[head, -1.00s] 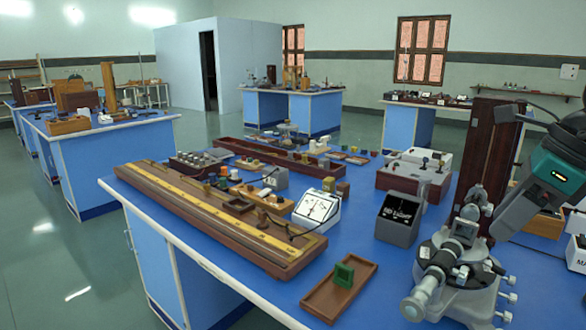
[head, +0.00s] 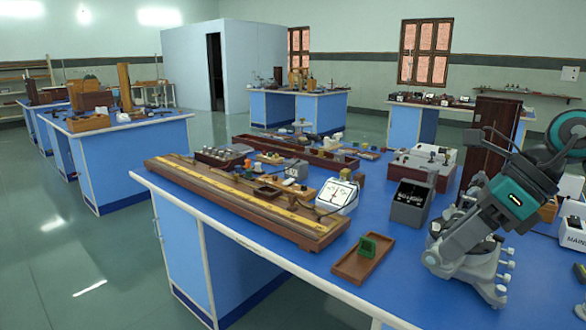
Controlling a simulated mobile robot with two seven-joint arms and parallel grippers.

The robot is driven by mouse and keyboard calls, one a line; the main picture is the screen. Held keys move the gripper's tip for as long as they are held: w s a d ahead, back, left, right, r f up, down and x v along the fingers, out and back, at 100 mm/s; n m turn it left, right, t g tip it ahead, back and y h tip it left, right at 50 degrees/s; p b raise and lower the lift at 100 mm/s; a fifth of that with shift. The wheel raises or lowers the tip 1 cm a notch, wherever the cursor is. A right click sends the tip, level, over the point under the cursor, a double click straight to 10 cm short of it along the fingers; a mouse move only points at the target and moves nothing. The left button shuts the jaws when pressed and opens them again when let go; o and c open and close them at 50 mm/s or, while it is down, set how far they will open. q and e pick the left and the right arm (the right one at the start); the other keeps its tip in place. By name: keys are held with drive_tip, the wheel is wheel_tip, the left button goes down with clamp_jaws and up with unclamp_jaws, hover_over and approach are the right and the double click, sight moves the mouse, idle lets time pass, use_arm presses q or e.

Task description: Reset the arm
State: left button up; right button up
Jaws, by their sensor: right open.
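My right arm comes in from the right edge, grey with teal parts. My right gripper (head: 464,238) is open and points down and left over the front right of the bench, with nothing seen between its fingers. In the picture it overlaps the grey spectrometer (head: 494,288), hiding much of it. I cannot tell whether they touch. My left gripper is out of view.
On the blue bench (head: 330,250) are a long wooden potentiometer board (head: 235,203), a white meter (head: 338,194), a dark meter box (head: 409,203) and a small tray (head: 350,268) with a green block (head: 367,246). A tall dark wooden board (head: 492,125) stands behind my arm. The floor at left is clear.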

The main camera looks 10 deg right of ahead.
drive_tip(key=w+a+f+m+t+y+p, duration=0.1)
drive_tip(key=w+a+f+m+t+y, duration=0.1)
drive_tip(key=a+m+y, duration=0.5)
drive_tip(key=w+a+f+m+t+y+p, duration=0.1)
drive_tip(key=a+f+m+t+y, duration=0.15)
drive_tip(key=a+y, duration=0.4)
wheel_tip(320, 180, down, 17)
drive_tip(key=s+d+m+t+h, duration=0.1)
drive_tip(key=m+t+h, duration=1.05)
drive_tip(key=m, duration=1.35)
drive_tip(key=s+a+f+m+g+h+p, duration=0.1)
drive_tip(key=s+f+m+g+h, duration=0.5)
drive_tip(key=s+f, duration=0.5)
drive_tip(key=shift+s+a+f+m+g, duration=0.25)
drive_tip(key=shift+f+m+g, duration=0.3)
drive_tip(key=shift+f+g, duration=0.5)
drive_tip(key=shift+d+r, duration=0.1)
drive_tip(key=shift+r, duration=0.05)
